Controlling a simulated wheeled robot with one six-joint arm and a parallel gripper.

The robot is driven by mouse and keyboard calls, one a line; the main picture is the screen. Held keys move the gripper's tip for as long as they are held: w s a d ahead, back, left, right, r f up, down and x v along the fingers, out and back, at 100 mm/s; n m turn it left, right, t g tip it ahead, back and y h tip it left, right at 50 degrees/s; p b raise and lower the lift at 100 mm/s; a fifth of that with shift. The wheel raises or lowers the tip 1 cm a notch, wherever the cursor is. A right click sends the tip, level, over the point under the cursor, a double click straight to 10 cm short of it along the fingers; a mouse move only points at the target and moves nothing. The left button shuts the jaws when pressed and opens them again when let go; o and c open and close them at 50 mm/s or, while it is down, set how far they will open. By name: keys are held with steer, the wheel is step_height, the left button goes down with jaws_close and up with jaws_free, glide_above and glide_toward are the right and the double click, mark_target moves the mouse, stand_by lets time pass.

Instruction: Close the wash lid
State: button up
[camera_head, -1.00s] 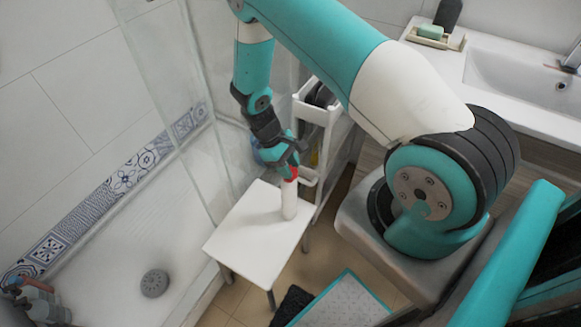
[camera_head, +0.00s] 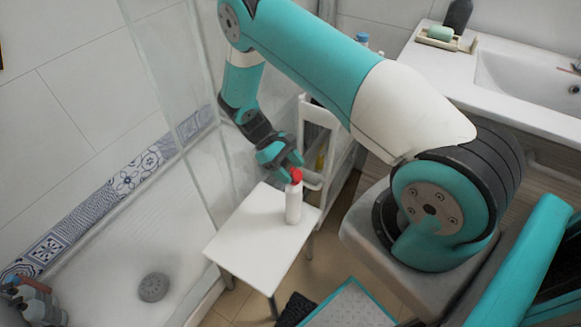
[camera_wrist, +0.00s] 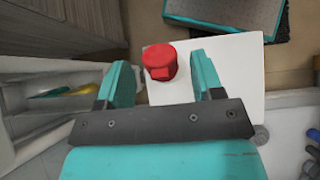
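A white wash bottle (camera_head: 293,207) with a red lid (camera_head: 296,175) stands upright on a small white table (camera_head: 245,228). The red lid also shows in the wrist view (camera_wrist: 160,61), seen from above, and hides most of the bottle there. I cannot tell whether the lid is fully closed. My gripper (camera_head: 289,166) is just above and to the left of the lid in the head view. In the wrist view my gripper (camera_wrist: 163,75) is open, its two teal fingers apart. The lid appears between and slightly beyond the fingertips, with gaps on both sides.
A white cart (camera_head: 318,115) stands close behind the table. A glass shower panel (camera_head: 165,90) and shower tray (camera_head: 110,275) lie to the left. The sink counter (camera_head: 440,75) is at the upper right. The rest of the tabletop is bare.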

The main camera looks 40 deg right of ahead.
steer(key=shift+r, duration=0.15)
step_height(320, 180, up, 20)
steer(key=p, duration=0.1)
stand_by(0.3)
steer(key=shift+c, duration=0.2)
steer(key=shift+w+f, duration=0.1)
steer(key=shift+f, duration=0.15)
steer(key=w+a+f+t+y+b, duration=0.15)
steer(key=w+f+t+b, duration=0.35)
steer(key=b, duration=0.7)
steer(key=shift+g, duration=0.4)
steer(key=b+x, duration=0.3)
steer(key=x, duration=1.2)
steer(key=shift+f, duration=0.15)
steer(key=shift+a, duration=0.1)
steer(key=shift+c, duration=0.3)
